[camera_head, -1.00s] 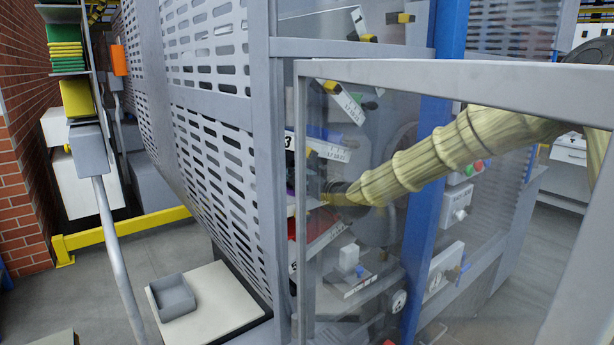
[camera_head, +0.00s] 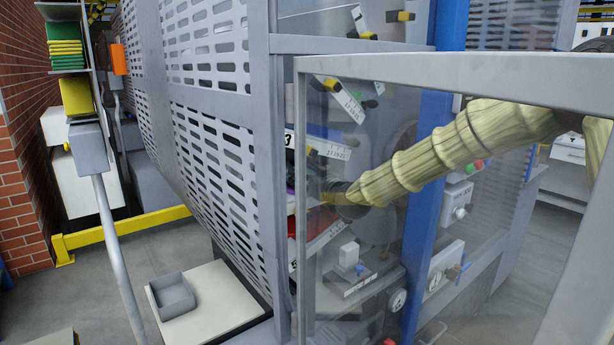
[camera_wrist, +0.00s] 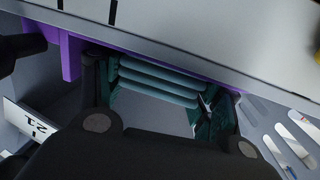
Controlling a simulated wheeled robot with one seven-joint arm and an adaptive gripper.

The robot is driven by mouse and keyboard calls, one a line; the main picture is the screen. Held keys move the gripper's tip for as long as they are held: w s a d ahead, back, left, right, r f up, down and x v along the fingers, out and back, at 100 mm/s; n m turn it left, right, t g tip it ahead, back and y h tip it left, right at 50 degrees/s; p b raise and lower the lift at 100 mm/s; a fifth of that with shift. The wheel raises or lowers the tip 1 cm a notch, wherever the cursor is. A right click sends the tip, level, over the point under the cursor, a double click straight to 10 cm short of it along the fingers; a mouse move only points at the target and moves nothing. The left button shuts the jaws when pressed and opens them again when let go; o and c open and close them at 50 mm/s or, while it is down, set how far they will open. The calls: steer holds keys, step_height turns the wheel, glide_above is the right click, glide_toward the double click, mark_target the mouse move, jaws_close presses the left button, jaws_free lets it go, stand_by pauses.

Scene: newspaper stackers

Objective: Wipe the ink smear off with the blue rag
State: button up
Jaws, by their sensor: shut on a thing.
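In the wrist view, my dark gripper (camera_wrist: 160,84) is shut on a folded teal-blue cloth, which I take as the blue rag (camera_wrist: 158,92). Its rolled layers span between the two fingers, with darker folds at the right. The rag is close under the edge of a pale grey panel (camera_wrist: 200,40) and a purple strip (camera_wrist: 68,55); I cannot tell whether it touches them. In the head view, my sleeved arm reaches into the machine, and the gripper's end is mostly obscured there. I cannot make out an ink smear in either view.
A framed clear panel (camera_head: 302,150) stands in front of my arm. A slotted guard (camera_head: 215,150) is to the left, and a blue post (camera_head: 425,190) is beside the arm. A numbered white plate (camera_wrist: 30,122) is near the gripper. A grey tray (camera_head: 172,296) sits on a pale table.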

steer(key=shift+s+d+f, duration=0.1)
steer(key=shift+s, duration=0.1)
steer(key=shift+s+d, duration=0.4)
steer(key=shift+s, duration=0.1)
steer(key=shift+w+a, duration=0.15)
steer(key=shift+b+x, duration=0.4)
steer(key=shift+x, duration=1.05)
steer(key=shift+c, duration=0.2)
steer(key=shift+a, duration=0.2)
steer(key=shift+d, duration=0.1)
steer(key=shift+b+v, duration=0.45)
steer(key=shift+v, duration=1.2)
steer(key=shift+w, duration=0.2)
steer(key=shift+x, duration=1.45)
